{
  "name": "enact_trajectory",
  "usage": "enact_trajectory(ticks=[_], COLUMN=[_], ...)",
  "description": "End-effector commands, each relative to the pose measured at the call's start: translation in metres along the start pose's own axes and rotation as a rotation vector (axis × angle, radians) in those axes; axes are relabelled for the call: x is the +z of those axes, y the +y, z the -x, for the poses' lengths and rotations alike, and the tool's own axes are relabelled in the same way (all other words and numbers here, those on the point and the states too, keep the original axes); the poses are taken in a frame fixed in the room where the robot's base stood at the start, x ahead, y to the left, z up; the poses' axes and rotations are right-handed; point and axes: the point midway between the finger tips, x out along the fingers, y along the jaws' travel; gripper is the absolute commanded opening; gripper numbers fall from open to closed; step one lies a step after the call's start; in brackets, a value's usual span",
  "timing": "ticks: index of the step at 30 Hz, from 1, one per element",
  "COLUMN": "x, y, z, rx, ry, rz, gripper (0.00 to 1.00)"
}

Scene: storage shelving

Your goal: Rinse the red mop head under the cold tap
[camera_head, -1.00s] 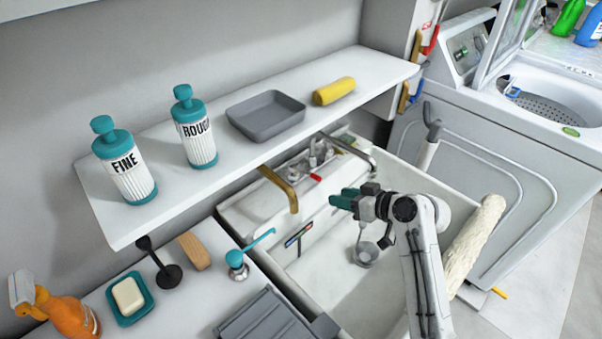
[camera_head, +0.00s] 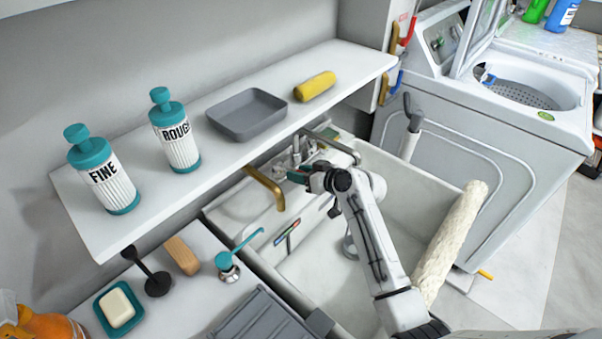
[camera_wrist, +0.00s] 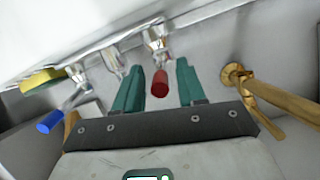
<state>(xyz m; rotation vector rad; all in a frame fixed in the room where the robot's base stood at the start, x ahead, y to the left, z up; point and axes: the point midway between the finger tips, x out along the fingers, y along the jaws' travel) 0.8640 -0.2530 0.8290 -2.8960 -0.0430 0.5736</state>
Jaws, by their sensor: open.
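No red mop head can be made out. A cream, fluffy roll (camera_head: 450,245) lies along the right rim of the white sink (camera_head: 310,275). At the back of the sink are a chrome spout (camera_head: 335,147) and a brass spout (camera_head: 268,187); the brass one also shows at the right of the wrist view (camera_wrist: 275,95). My gripper (camera_head: 296,175) is at the chrome fittings under the shelf. In the wrist view its teal fingers (camera_wrist: 159,66) are open, with a red tap handle (camera_wrist: 160,84) between them, apart from both. A blue tap handle (camera_wrist: 49,122) is left of the fingers.
The shelf (camera_head: 225,160) overhangs the taps and carries two bottles (camera_head: 175,138), a grey tray (camera_head: 247,115) and a yellow roll (camera_head: 315,86). A soap dispenser (camera_head: 228,265) stands left of the sink. A washing machine (camera_head: 490,140) is at right.

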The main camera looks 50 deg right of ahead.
Motion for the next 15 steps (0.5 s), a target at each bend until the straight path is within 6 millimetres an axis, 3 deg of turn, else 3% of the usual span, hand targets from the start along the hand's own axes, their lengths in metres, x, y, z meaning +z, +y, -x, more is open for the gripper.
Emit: enact_trajectory(ticks=[7,15], x=[0.0004,0.0005], y=[-0.0003,-0.0003], z=[-0.0007,-0.0005], rx=[-0.001,-0.001], ry=[-0.001,-0.001], rz=[0.0,0.0], gripper=[0.4,0.14])
